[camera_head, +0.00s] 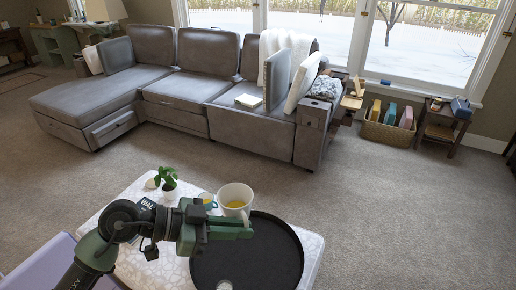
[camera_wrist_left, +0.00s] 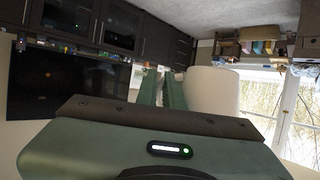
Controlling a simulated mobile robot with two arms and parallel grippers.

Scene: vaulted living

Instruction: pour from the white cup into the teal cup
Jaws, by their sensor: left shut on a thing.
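My left gripper (camera_head: 246,226) is shut at the near side of this cup. In the left wrist view the white cup (camera_wrist_left: 212,92) is right beside the green fingers (camera_wrist_left: 162,88); the exact grip point is hidden. My right gripper is not in view.
A round black tray (camera_head: 262,268) lies on the pale patterned table (camera_head: 312,240). A small whitish item (camera_head: 224,285) shows at its near edge. A grey sofa (camera_head: 175,88) stands beyond open carpet.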

